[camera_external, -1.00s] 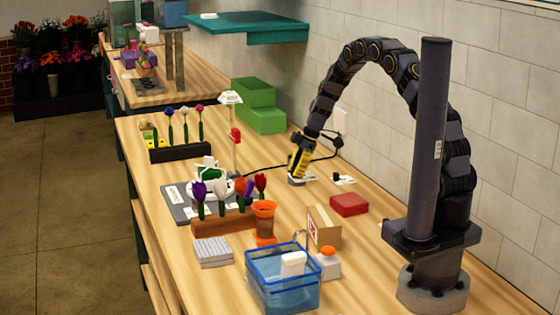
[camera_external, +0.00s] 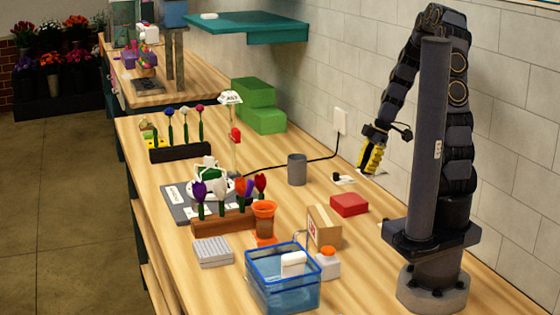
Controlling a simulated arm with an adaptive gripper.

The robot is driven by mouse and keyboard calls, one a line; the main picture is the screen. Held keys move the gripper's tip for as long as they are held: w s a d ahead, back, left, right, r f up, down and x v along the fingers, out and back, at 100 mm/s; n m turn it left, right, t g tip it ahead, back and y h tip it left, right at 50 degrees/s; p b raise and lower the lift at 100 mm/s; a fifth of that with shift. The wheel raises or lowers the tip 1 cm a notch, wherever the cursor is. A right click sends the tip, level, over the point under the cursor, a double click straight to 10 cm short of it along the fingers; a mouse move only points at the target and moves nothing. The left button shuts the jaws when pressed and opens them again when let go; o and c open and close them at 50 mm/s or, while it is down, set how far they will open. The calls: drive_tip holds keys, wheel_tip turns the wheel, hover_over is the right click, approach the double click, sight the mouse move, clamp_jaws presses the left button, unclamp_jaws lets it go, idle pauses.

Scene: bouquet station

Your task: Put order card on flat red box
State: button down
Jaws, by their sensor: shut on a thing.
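The flat red box (camera_external: 349,204) lies on the wooden counter, right of centre, with its top bare. My gripper (camera_external: 372,168), with yellow fingers, is in the air behind and slightly right of the box, near the tiled wall. It points down and is shut on a small pale, flat thing (camera_external: 381,172) that shows at its tips, apparently the order card; its face is too small to read. The gripper and card are apart from the red box.
A grey cup (camera_external: 297,169) and a small white piece with a dark top (camera_external: 343,179) stand behind the box. A cardboard box (camera_external: 324,228), an orange-topped bottle (camera_external: 328,262) and a blue basket (camera_external: 282,288) are in front. A black cable runs to the wall socket.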

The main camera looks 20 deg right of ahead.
drive_tip(key=shift+s+d+r, duration=0.1)
drive_tip(key=shift+s+d, duration=0.15)
drive_tip(key=shift+s, duration=0.45)
drive_tip(key=w+f, duration=0.4)
drive_tip(key=w, duration=0.4)
hover_over(340, 201)
drive_tip(key=d, duration=0.1)
wheel_tip(340, 201, down, 5)
drive_tip(key=shift+s+f, duration=0.1)
drive_tip(key=shift+f, duration=1.8)
drive_tip(key=c, duration=1.1)
unclamp_jaws()
drive_tip(key=shift+f, duration=0.1)
